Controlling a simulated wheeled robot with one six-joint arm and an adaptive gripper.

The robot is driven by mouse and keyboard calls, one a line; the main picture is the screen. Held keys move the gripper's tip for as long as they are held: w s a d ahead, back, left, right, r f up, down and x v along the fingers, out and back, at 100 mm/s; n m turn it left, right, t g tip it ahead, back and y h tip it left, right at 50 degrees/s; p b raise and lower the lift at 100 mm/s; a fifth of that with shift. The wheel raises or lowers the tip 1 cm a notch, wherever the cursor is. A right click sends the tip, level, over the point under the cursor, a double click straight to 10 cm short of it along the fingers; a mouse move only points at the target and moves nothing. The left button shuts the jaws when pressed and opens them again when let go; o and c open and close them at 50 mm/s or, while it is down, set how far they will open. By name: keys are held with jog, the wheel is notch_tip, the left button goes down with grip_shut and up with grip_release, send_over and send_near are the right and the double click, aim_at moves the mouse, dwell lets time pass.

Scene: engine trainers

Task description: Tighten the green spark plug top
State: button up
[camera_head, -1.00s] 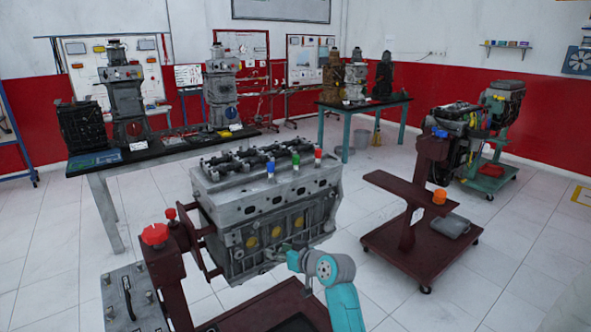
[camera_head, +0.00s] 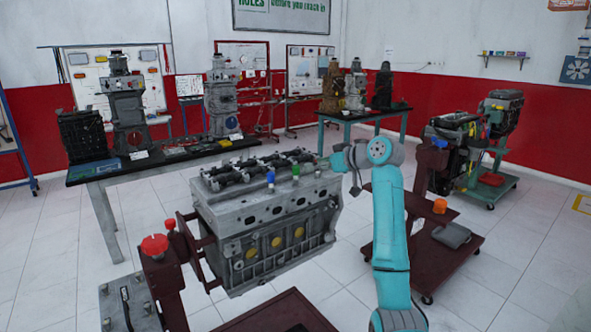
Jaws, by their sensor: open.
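The green spark plug top (camera_head: 295,171) stands upright on the top of the grey engine block (camera_head: 265,215), right of the blue spark plug top (camera_head: 270,177). My gripper (camera_head: 325,164) is over the right end of the block, to the right of the green top and apart from it. It is small and partly merged with the block behind it, but its jaws are open and hold nothing visible. The red spark plug top is not visible; my gripper covers the area where it stood.
The block hangs on a dark red stand with a red knob (camera_head: 154,245). A dark red trolley (camera_head: 440,265) with an orange cap (camera_head: 440,206) stands on the right. A bench (camera_head: 100,176) with engines is behind left.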

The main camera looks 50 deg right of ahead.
aim_at(295, 166)
jog(key=x, duration=0.9)
jog(key=shift+w+d+f, duration=0.1)
jog(key=shift+w+f, duration=0.1)
jog(key=shift+w, duration=0.15)
grip_shut()
